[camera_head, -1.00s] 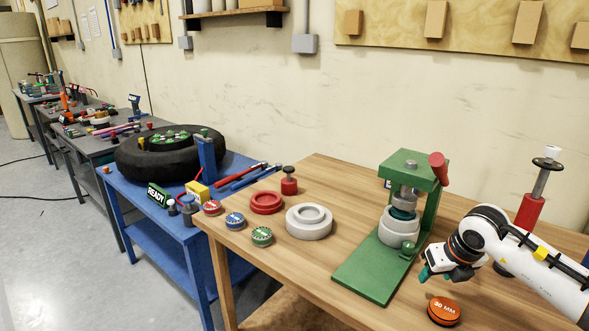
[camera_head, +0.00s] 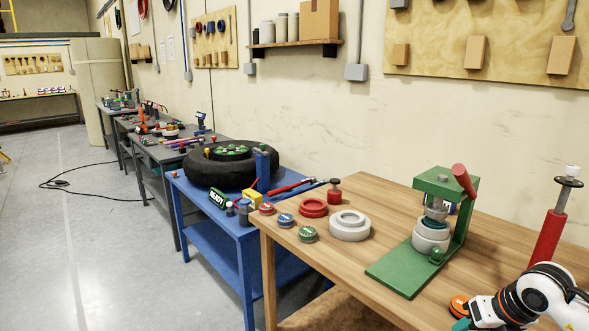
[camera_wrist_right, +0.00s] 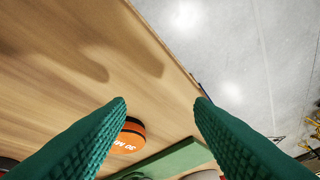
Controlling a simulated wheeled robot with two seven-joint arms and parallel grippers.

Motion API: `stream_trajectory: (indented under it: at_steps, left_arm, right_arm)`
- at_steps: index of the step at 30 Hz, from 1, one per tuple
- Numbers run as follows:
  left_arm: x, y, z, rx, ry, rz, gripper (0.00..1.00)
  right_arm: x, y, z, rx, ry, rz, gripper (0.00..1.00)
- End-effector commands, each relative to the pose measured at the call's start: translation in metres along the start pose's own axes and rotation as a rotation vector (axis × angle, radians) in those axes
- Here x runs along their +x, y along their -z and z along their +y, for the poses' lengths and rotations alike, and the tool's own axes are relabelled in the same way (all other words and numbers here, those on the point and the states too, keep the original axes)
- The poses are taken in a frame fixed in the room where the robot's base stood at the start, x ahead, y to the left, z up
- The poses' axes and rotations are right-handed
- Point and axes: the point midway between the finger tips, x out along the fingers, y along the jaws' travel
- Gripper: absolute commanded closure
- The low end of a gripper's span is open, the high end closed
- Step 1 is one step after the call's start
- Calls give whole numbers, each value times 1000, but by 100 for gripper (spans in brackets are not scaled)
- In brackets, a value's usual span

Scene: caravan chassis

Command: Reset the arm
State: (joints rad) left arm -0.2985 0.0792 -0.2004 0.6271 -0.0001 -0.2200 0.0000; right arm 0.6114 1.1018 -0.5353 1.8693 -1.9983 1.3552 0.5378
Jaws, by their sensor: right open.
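My right arm comes in at the lower right of the head view, with its gripper (camera_head: 464,323) partly cut off by the bottom edge, by the near edge of the wooden table (camera_head: 385,205). In the right wrist view the two green ridged fingers (camera_wrist_right: 160,103) are spread apart with nothing between their tips. An orange disc marked "30 MM" (camera_wrist_right: 130,137) lies on the table behind the left finger. In the head view this disc (camera_head: 458,304) is partly hidden by my arm. My left gripper is not in view.
A green press (camera_head: 398,272) with a red handle stands left of my right arm. A red post (camera_head: 549,236) stands behind the arm. A white ring (camera_head: 350,227), red ring (camera_head: 313,208) and small coloured discs lie further left. Table space between press and wall is clear.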

Motion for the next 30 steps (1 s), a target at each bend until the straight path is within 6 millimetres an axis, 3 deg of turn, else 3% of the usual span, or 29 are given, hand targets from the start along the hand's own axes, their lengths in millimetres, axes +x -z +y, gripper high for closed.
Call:
stream_trajectory:
  at_steps: [5,11,15,19,22,25,28,30]
  left_arm:
    - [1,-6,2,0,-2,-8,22]
    - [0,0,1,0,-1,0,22]
    - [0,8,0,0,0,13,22]
    - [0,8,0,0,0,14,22]
    - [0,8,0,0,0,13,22]
    - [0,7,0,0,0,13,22]
    - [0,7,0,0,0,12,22]
    - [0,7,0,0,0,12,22]
  right_arm:
    - [12,-5,-44,-13,167,29,52]
    - [16,-13,-118,11,468,94,52]
    - [-2,-19,-190,123,809,182,52]
    - [-41,-13,-238,385,1163,312,52]
    - [-67,-2,-241,677,1359,421,52]
    - [-76,6,-218,1032,1461,520,52]
    - [-64,1,-181,1425,1452,599,52]
    - [-46,-15,-153,1711,1376,633,52]
